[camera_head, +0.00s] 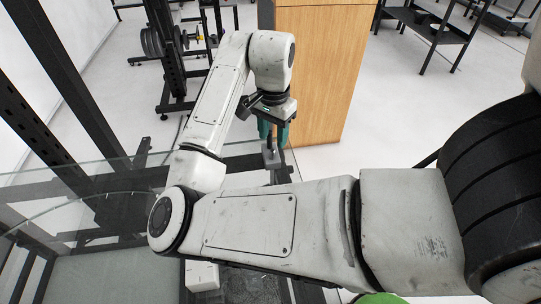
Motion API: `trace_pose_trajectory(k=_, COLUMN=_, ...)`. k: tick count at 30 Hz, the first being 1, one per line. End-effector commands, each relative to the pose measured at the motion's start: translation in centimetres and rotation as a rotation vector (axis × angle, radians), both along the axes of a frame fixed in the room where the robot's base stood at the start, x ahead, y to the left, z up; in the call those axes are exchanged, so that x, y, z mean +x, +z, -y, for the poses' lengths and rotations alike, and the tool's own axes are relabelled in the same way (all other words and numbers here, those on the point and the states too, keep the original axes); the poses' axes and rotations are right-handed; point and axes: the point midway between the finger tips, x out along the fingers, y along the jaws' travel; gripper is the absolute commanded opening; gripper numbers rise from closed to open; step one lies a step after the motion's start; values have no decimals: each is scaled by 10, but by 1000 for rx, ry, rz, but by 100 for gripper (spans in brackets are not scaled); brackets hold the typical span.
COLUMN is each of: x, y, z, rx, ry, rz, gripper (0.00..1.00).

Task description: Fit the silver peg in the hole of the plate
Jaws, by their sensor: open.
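My gripper (273,138) points down at the far side of the glass table, in front of the wooden cabinet. Its two teal fingers are apart. A small grey piece (271,158) shows just below and between the fingertips; it may be the silver peg, but it is too small to tell, as is whether the fingers touch it. No plate with a hole can be made out. My forearm crosses the picture and hides much of the table.
A glass-topped table (60,190) with a dark frame fills the left and front. A white block (202,276) sits partly hidden below my arm. A wooden cabinet (325,75) stands close behind my gripper. A weight rack (165,50) and black shelves (430,25) stand farther back.

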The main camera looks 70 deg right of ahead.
Motion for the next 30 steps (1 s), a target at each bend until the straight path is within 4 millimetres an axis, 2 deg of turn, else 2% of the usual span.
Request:
trace_pose_trajectory(k=5, x=0, y=-12, z=0, rx=-1, ry=1, rz=-1, gripper=46)
trace_pose_trajectory(k=15, x=3, y=-55, z=2, rx=0, ry=2, rz=-1, gripper=46)
trace_pose_trajectory(k=24, x=3, y=-60, z=2, rx=-1, ry=1, rz=1, gripper=46)
trace_pose_trajectory(k=30, x=3, y=-60, z=2, rx=-1, ry=1, rz=1, gripper=28)
